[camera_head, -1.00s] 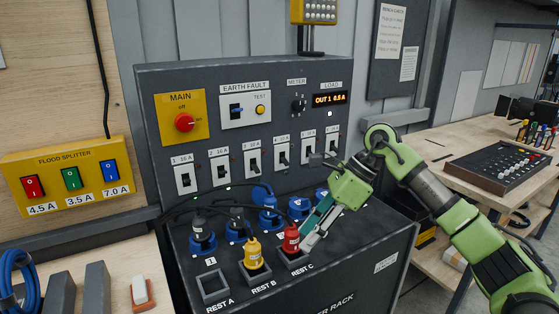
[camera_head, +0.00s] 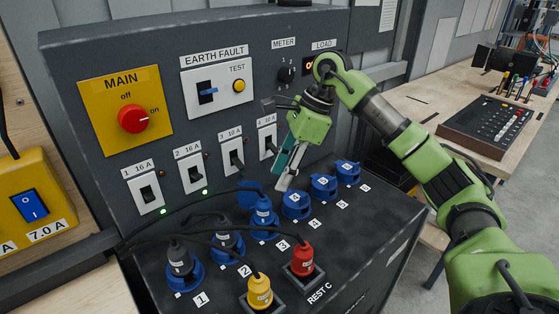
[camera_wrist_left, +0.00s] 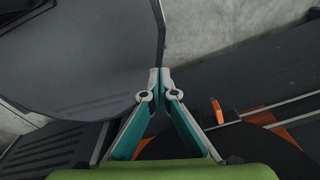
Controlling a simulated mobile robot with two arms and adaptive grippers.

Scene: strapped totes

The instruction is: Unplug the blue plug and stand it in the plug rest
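The blue plug (camera_head: 263,210) stands upright in socket 3 on the rack's sloping top, its cable running left. My right gripper (camera_head: 284,184) is above and right of the blue plug, near socket 4 (camera_head: 296,206), pointing down and apart from the plug. Its fingers are seen side-on, so its opening is unclear. A yellow plug (camera_head: 260,292) and a red plug (camera_head: 302,260) stand in rests at the front; the red one's rest is labelled REST C. Rest A is out of the present view. My left gripper (camera_wrist_left: 160,74) has its fingertips together, with nothing visible between them.
Dark plugs fill socket 1 (camera_head: 181,264) and socket 2 (camera_head: 229,243). Lidded sockets 5 (camera_head: 323,187) and 6 (camera_head: 347,173) lie right of the gripper. The breaker panel (camera_head: 220,110) rises behind. Cables cross the left of the rack top.

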